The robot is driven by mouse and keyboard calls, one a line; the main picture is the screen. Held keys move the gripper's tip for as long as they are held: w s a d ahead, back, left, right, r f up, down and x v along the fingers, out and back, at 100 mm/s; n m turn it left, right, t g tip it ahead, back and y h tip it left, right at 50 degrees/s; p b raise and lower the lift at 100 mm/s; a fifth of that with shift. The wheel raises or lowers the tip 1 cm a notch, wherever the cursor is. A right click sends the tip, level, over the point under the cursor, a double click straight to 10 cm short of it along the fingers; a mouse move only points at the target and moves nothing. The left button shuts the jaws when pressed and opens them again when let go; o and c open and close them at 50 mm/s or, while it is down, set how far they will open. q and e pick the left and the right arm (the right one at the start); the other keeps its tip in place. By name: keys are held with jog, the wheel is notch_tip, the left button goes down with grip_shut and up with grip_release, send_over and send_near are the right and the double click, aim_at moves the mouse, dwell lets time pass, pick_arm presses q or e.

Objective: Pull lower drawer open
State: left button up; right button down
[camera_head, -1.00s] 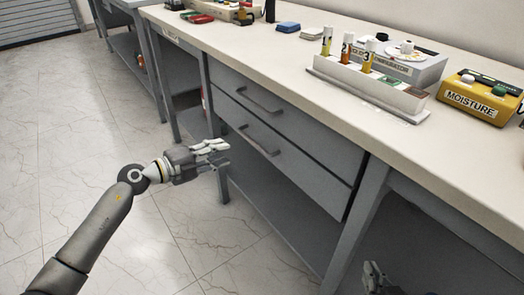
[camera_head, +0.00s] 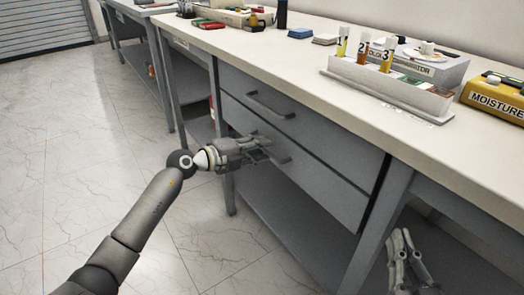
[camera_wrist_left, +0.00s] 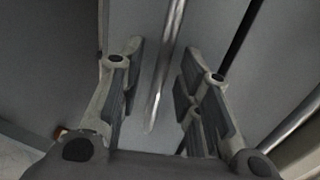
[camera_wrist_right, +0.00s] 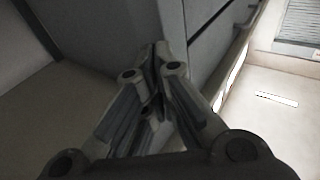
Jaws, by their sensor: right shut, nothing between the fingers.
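The lower drawer (camera_head: 317,178) is a grey front under the upper drawer (camera_head: 310,125) in the bench, and it looks closed. Its bar handle (camera_head: 283,154) is partly hidden by my left gripper (camera_head: 264,148). In the left wrist view, my left gripper (camera_wrist_left: 165,65) is open, and the lower handle (camera_wrist_left: 165,75) runs between its spread fingers with a gap on each side. My right gripper (camera_head: 403,238) is shut and empty, low by the bench leg. It also shows in the right wrist view (camera_wrist_right: 156,58), its fingertips together.
The upper drawer's handle (camera_head: 270,105) sits above. A bench leg (camera_head: 376,225) stands between the drawers and my right gripper. A test-tube rack (camera_head: 388,86) and a yellow moisture meter (camera_head: 497,98) stand on the benchtop. The floor (camera_head: 100,190) left of the bench is clear.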

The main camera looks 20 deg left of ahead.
pick_arm(q)
jog(key=shift+w+d+f, duration=0.1)
jog(key=shift+w+d, duration=0.3)
jog(key=shift+w, duration=0.05)
pick_arm(e)
jog(key=shift+s+a+r+t, duration=0.1)
jog(key=shift+r+t, duration=0.5)
jog(key=shift+r, duration=0.25)
pick_arm(q)
grip_shut()
